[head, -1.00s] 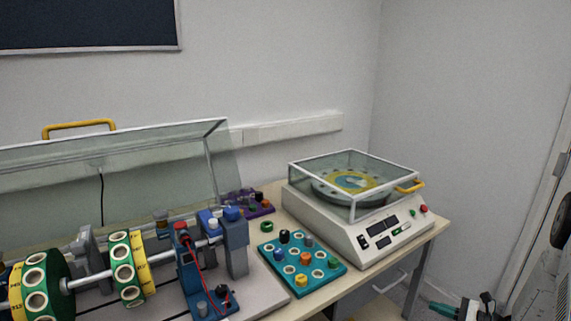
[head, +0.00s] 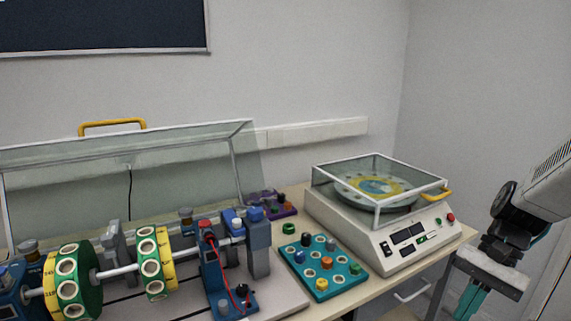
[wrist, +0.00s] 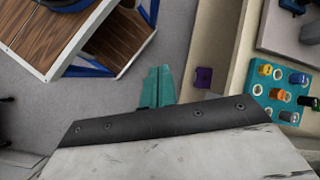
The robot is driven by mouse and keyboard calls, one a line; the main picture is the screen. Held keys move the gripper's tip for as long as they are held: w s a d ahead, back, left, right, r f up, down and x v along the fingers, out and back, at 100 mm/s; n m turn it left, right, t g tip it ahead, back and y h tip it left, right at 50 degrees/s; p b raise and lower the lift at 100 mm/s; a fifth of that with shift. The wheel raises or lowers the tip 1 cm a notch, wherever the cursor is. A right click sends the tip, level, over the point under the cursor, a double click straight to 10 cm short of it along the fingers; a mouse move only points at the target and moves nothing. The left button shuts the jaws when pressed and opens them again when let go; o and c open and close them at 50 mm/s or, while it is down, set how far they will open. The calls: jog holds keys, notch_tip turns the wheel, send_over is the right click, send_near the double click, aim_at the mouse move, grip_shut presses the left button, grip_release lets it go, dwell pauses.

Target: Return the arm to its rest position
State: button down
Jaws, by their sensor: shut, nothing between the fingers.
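My gripper (head: 468,300) hangs in the lower right of the head view, its teal fingers pointing down beside the table's right edge. The fingers are together and hold nothing. In the wrist view the teal fingers (wrist: 157,88) show beyond a dark bracket, over the grey floor. The gripper touches nothing that I can see. Part of my arm above it shows at the right edge of the head view.
The table (head: 452,246) carries a balancing machine with a clear lid (head: 375,190), a teal tray of coloured parts (head: 345,283) and a shaft rig with green-yellow discs (head: 75,283). A wood-panelled item (wrist: 70,40) stands upper left in the wrist view.

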jog(key=s+a+r+n+t+h, duration=0.4)
jog(key=s+a+r+n+h, duration=0.1)
jog(key=s+r, duration=0.5)
jog(key=shift+s+a+r+n+t+h, duration=0.35)
jog(key=shift+s+a+n, duration=0.3)
jog(key=shift+s+n, duration=0.35)
jog(key=shift+w+f, duration=0.1)
